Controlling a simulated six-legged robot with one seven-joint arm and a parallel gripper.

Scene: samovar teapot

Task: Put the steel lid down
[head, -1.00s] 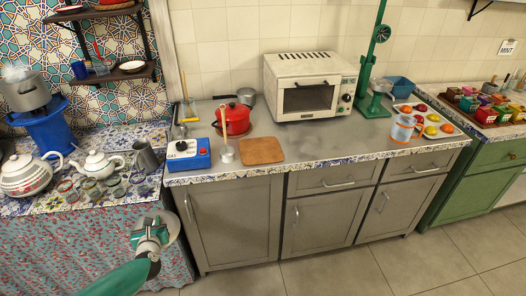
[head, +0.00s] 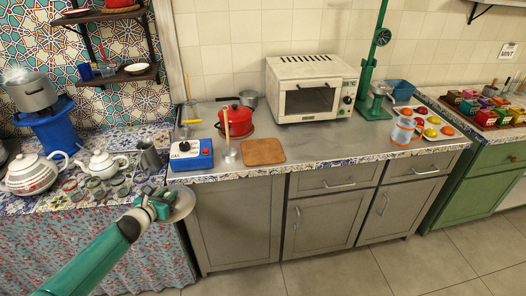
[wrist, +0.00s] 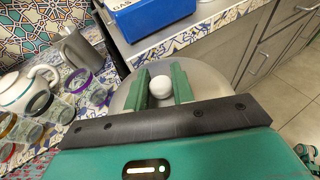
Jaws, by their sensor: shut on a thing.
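The steel lid (head: 183,205) is a round grey disc. In the head view it is seen nearly edge-on, tilted, in front of the counter's left end. In the wrist view the lid (wrist: 204,88) lies beyond the fingers, with a white round knob (wrist: 160,86) between them. My gripper (head: 160,203) is shut on that knob. The wrist view shows its two green fingers (wrist: 163,85) on either side of the knob. The lid is held in the air, apart from the counter (head: 340,150).
The patterned table (head: 100,200) at left holds a large teapot (head: 36,172), a small white teapot (head: 100,163), a grey jug (head: 149,156) and several glasses. A blue gas box (head: 191,155) stands at the counter's left front corner. A wooden board (head: 263,151) lies beside it. The counter's middle is clear.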

